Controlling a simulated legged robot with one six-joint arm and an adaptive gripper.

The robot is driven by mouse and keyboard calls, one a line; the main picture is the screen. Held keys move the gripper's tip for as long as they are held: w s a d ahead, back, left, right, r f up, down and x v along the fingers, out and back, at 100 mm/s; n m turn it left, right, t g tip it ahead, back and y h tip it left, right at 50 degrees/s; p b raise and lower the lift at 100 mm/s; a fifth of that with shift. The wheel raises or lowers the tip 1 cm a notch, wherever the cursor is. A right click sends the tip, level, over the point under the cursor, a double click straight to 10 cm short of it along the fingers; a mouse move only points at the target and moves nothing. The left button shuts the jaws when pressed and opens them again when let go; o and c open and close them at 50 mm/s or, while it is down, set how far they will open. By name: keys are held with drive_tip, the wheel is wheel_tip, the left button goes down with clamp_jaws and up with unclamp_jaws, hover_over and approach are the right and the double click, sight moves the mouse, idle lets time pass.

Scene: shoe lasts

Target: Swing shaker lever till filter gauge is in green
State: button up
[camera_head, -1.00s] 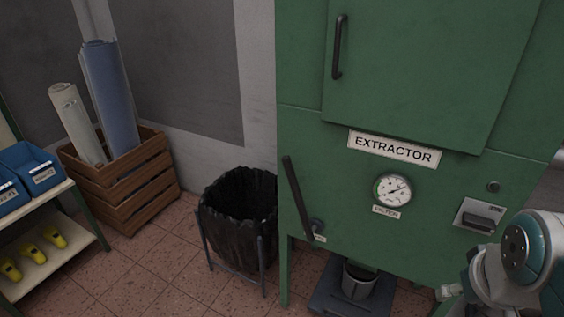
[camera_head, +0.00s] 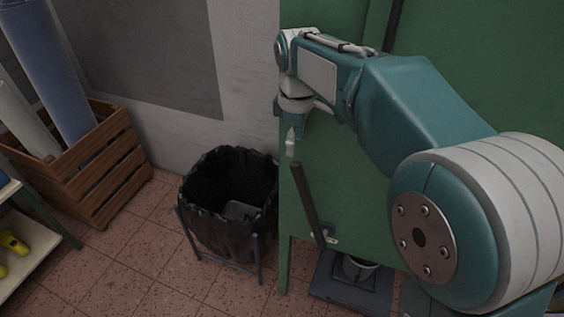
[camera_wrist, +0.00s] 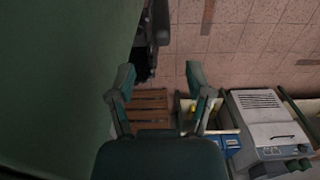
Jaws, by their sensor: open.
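The shaker lever (camera_head: 307,200), a dark slim bar, slants on the front of the green extractor (camera_head: 345,190), its top leaning left. My gripper (camera_head: 291,143) hangs just above the lever's upper end in the head view; whether they touch cannot be told. In the wrist view my gripper (camera_wrist: 160,85) is open, its two fingers apart with nothing between them. I cannot make out the lever in the wrist view. The filter gauge is hidden behind my arm in the head view, so its needle cannot be read.
A bin with a black liner (camera_head: 228,205) stands left of the extractor. A wooden crate (camera_head: 95,165) holds rolls (camera_head: 52,65) by the wall. A dark pan (camera_head: 350,285) sits under the extractor. A grey-white machine (camera_wrist: 270,120) shows in the wrist view.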

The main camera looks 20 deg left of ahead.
sight(297, 176)
drive_tip(key=d+f, duration=0.2)
drive_tip(key=f, duration=0.1)
drive_tip(key=shift+s+d, duration=0.15)
drive_tip(key=shift+d, duration=0.05)
drive_tip(key=f, duration=0.2)
drive_tip(key=a+f, duration=0.1)
drive_tip(key=f, duration=0.1)
drive_tip(key=a+f, duration=0.1)
drive_tip(key=f, duration=0.2)
drive_tip(key=shift+a, duration=0.25)
drive_tip(key=shift+d+f, duration=0.15)
drive_tip(key=shift+f, duration=0.05)
drive_tip(key=shift+d, duration=0.75)
drive_tip(key=shift+a, duration=0.1)
drive_tip(key=c, duration=0.8)
drive_tip(key=shift+a, duration=0.3)
clamp_jaws()
drive_tip(key=shift+d, duration=0.1)
